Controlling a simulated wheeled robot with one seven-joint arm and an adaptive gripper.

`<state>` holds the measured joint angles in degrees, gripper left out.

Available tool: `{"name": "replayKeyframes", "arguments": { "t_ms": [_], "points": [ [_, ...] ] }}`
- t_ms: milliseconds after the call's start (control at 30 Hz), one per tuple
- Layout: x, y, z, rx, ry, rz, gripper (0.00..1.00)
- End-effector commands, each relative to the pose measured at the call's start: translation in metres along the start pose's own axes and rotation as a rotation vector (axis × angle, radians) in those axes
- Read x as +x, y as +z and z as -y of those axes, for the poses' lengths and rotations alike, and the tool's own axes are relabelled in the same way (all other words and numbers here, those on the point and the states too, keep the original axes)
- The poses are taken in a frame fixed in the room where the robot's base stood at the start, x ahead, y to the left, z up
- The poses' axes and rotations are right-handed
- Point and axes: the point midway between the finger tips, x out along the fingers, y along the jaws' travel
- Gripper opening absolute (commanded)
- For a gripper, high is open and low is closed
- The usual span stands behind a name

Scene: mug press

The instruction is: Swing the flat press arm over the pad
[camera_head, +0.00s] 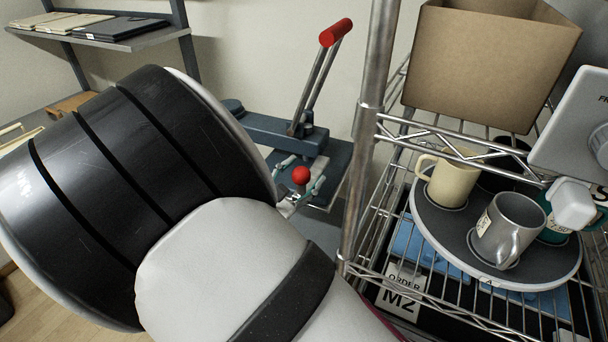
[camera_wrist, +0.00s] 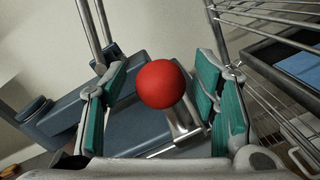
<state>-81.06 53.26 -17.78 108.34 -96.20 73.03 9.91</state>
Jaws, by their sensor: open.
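The press (camera_head: 272,128) stands behind the wire rack post, with a blue-grey upper arm and a tall lever ending in a red grip (camera_head: 336,33). A red ball knob (camera_head: 301,175) sits low at its front, and in the wrist view (camera_wrist: 162,84) a metal bracket (camera_wrist: 184,128) shows beneath it. My gripper (camera_head: 300,177) is open, with its teal pads on either side of the knob in the wrist view (camera_wrist: 163,78). Gaps show beside the knob; contact is not visible. A flat dark blue plate (camera_head: 336,162) lies below the arm. I cannot make out the pad for certain.
A wire rack (camera_head: 366,130) stands close on the right, holding a cardboard box (camera_head: 490,60) and a round tray (camera_head: 440,228) with several mugs. A wall shelf (camera_head: 130,42) with folders is at the upper left. My arm hides much of the lower left.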

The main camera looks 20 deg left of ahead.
Motion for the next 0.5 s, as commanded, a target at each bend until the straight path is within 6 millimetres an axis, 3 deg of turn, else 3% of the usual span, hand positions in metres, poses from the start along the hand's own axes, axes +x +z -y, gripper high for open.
{"name": "replayKeyframes", "arguments": {
  "t_ms": [300,500],
  "points": [
    [0.0026,0.0003,-0.0002,0.000,0.000,0.000,0.55],
    [0.0025,0.0001,-0.0002,0.000,0.000,0.000,0.12]
  ]
}}
